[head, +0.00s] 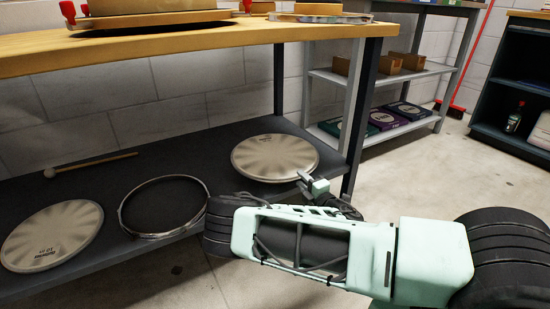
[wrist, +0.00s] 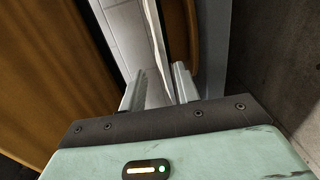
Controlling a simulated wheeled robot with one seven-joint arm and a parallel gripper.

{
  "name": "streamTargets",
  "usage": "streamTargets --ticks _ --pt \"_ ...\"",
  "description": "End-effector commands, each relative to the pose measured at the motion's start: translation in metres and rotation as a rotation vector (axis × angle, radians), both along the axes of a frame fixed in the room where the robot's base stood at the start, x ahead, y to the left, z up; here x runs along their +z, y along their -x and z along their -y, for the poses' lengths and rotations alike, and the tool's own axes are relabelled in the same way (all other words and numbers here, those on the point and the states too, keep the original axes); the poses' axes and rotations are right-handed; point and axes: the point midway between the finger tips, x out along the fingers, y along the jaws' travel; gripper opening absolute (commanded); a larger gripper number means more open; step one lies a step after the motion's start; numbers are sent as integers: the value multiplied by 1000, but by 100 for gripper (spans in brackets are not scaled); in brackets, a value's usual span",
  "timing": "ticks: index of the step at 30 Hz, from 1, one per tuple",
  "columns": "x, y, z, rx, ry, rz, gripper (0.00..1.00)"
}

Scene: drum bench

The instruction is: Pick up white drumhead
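A second white drumhead (head: 50,236) with printed text lies at the shelf's left. My gripper (head: 310,182) is at the right front edge of the right-hand drumhead. In the wrist view my gripper (wrist: 158,72) has its two fingers apart, with a pale thin strip between them. This strip may be the drumhead's edge seen side-on. I cannot tell whether either finger touches it.
A metal hoop (head: 164,206) lies between the drumheads, and a drumstick (head: 90,161) lies behind it. The wooden bench top (head: 170,47) overhangs the shelf. A dark bench leg (head: 361,118) stands just right of my gripper. Open floor (head: 490,175) lies to the right.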

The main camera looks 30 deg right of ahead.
Motion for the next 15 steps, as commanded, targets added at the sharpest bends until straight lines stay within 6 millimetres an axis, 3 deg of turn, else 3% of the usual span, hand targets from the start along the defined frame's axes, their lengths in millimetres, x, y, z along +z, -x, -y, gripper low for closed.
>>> streamTargets --ticks 9,15 --pt "-6 -39 3 1 -1 3 32" --pt "-3 -48 3 0 0 0 32"
